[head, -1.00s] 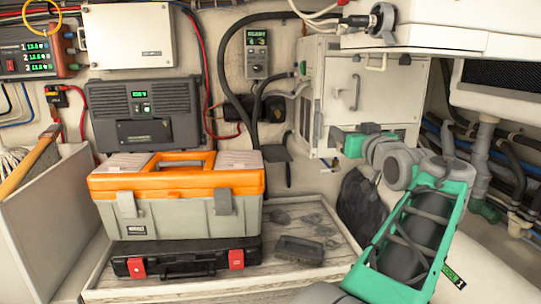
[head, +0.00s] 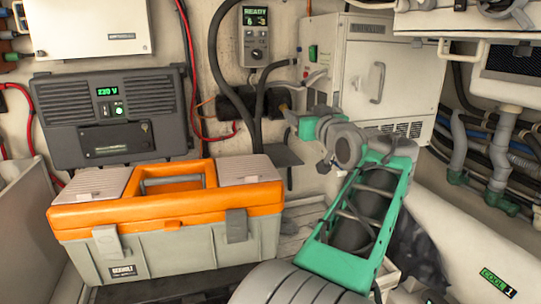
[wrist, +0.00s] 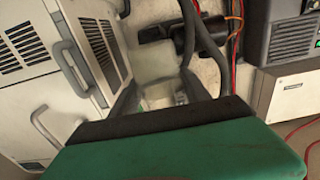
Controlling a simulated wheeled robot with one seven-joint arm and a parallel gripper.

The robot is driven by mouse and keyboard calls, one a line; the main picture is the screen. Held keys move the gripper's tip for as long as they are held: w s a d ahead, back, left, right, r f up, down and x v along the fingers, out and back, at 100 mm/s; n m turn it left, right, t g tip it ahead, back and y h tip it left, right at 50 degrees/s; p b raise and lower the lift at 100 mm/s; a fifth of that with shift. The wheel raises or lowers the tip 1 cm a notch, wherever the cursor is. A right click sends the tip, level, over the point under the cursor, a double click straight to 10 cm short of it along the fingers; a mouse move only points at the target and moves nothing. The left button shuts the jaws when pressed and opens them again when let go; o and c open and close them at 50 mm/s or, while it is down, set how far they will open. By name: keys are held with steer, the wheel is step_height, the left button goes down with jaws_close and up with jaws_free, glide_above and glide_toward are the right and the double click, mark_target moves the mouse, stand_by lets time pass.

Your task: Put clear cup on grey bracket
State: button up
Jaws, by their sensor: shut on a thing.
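A pale, see-through cup (wrist: 153,66) shows faintly in the wrist view, between the two dark fingers of my gripper (wrist: 160,92). The fingers are shut on it, and it is held off any surface. In the head view my gripper (head: 297,124) is in front of the back wall, left of the white cabinet; I cannot make out the cup there. The grey bracket (head: 282,155) is a small dark flat shelf on that wall, below and slightly left of my gripper. Its top looks bare.
Black hoses (head: 258,95) and a dark connector (head: 235,103) run along the wall close to the bracket. The white cabinet (head: 340,75) with its handle is close on the right. An orange and grey toolbox (head: 165,225) stands below left.

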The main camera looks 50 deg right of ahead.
steer(key=shift+w+d, duration=0.1)
steer(key=shift+w, duration=0.4)
steer(key=w+d+f+p, duration=0.4)
steer(key=w+d, duration=0.1)
steer(key=w, duration=0.3)
steer(key=p, duration=0.1)
glide_above(284, 159)
steer(key=f, duration=0.4)
steer(key=shift+s+f, duration=0.3)
steer(key=shift+f, duration=0.05)
steer(key=shift+w+f, duration=0.2)
steer(key=shift+f, duration=0.1)
steer(key=f, duration=0.1)
steer(key=f+p, duration=0.1)
steer(key=f, duration=0.1)
steer(key=shift+w+d, duration=0.15)
steer(key=shift+d, duration=0.05)
steer(key=shift+f, duration=0.3)
steer(key=shift+f+b, duration=0.2)
steer(key=shift+b, duration=0.15)
steer(key=o, duration=1.3)
steer(key=shift+r, duration=0.1)
